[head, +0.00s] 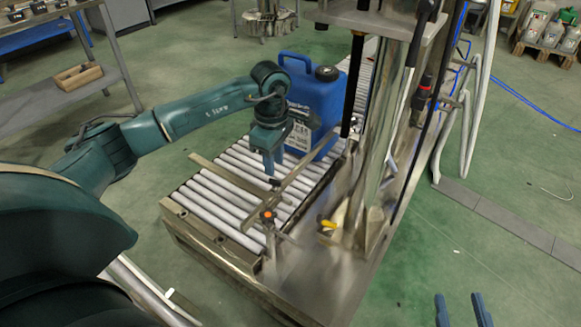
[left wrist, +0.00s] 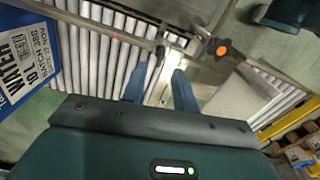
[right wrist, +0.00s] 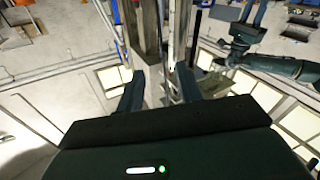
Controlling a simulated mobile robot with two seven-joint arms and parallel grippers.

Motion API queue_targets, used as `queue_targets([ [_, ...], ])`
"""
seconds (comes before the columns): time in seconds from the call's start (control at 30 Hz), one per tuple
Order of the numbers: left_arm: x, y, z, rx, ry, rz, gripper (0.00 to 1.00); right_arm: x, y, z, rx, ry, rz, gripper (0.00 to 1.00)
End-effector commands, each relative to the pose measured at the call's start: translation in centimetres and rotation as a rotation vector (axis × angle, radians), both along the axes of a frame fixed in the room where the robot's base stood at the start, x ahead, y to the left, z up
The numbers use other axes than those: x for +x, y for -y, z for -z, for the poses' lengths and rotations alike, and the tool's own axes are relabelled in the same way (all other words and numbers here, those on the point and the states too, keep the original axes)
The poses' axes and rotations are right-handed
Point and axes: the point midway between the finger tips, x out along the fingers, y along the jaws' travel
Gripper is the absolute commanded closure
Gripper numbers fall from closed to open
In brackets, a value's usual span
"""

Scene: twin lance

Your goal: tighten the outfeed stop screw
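The outfeed stop screw appears to be the orange-topped knob (head: 267,215) near the front end of the roller conveyor (head: 205,200); it also shows in the left wrist view (left wrist: 222,46). A metal bar (head: 285,185) runs diagonally over the rollers beside it. My left gripper (head: 271,172) points down above the rollers, apart from the knob and farther up the conveyor. Its fingers (left wrist: 159,72) are spread with nothing visibly held between them. My right gripper (head: 462,305) is open and empty, low at the right, over the floor and away from the conveyor; its parted fingers show in the right wrist view (right wrist: 157,78).
A blue jerrycan (head: 318,97) with a white label stands on the rollers just behind my left gripper. A metal frame (head: 385,130) with posts rises right of the conveyor. A yellow handle (head: 328,224) is near its base.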

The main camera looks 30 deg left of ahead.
Motion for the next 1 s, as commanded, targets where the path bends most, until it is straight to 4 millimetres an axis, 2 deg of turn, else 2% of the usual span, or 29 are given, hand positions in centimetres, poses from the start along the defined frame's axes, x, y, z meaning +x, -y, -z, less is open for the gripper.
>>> queue_targets([
  [0.27, 0.0, -0.1, 1.2, 0.002, -0.001, -0.001, 0.71, 0.0, -0.3, 0.2, 0.014, 0.026, -0.012, 0.64],
  [0.8, 0.0, 0.0, 6.3, 0.000, 0.000, -0.002, 0.71, 0.1, -1.0, 0.7, 0.111, 0.059, -0.047, 0.64],
  [1.0, 0.0, 0.0, 7.0, -0.001, 0.000, -0.002, 0.71, 0.1, -1.2, 0.1, 0.138, 0.064, -0.058, 0.64],
])
